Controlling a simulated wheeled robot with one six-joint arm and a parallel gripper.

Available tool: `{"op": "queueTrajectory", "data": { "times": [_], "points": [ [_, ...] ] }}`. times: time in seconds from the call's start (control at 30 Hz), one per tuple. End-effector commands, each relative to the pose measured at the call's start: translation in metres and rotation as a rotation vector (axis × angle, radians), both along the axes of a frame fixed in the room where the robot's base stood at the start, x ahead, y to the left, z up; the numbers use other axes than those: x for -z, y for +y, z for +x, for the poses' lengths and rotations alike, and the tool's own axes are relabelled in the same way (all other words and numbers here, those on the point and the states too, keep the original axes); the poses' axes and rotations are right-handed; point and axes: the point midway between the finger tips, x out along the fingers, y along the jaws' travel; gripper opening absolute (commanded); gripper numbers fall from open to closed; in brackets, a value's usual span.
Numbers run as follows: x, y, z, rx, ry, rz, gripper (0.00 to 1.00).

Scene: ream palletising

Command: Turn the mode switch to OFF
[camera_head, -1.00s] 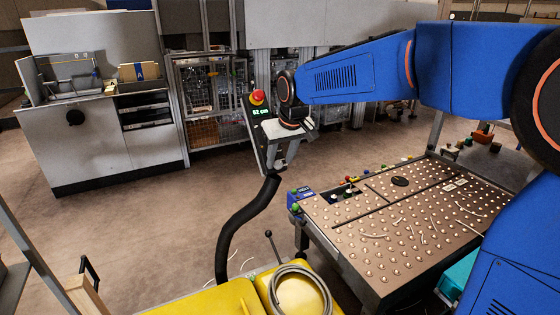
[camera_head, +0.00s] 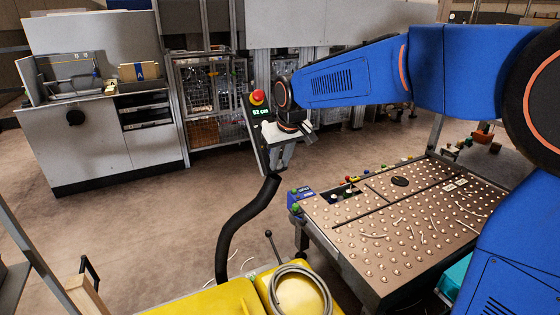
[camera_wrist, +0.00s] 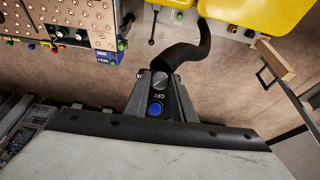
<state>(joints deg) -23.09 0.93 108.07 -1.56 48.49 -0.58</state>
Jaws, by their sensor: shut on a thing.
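The control panel (camera_head: 256,132) with a red stop button (camera_head: 257,97) and a green "52 cm" display (camera_head: 261,112) stands on a black hose-like post. My gripper (camera_head: 279,162) points down at the panel's lower part. In the wrist view, the mode switch (camera_wrist: 159,81) is a grey round knob between the tips of my gripper (camera_wrist: 160,86). The jaws are shut on it. An upside-down OFF label and a blue button (camera_wrist: 156,109) show beside the knob. The knob's exact setting is hard to read, and my gripper hides the panel's lower part in the head view.
A perforated-looking ball table (camera_head: 400,225) with coloured buttons stands to the right. Yellow covers (camera_head: 215,300) with a coiled grey cable lie at the front. A grey cabinet (camera_head: 100,145) stands at the back left. Open floor lies between cabinet and post.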

Motion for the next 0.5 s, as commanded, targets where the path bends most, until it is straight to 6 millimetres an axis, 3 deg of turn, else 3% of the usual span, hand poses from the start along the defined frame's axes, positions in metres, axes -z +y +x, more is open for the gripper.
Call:
{"op": "queueTrajectory", "data": {
  "times": [0.5],
  "points": [
    [0.001,0.0046,-0.0031,-0.244,-0.111,-0.267,0.01]
  ]
}}
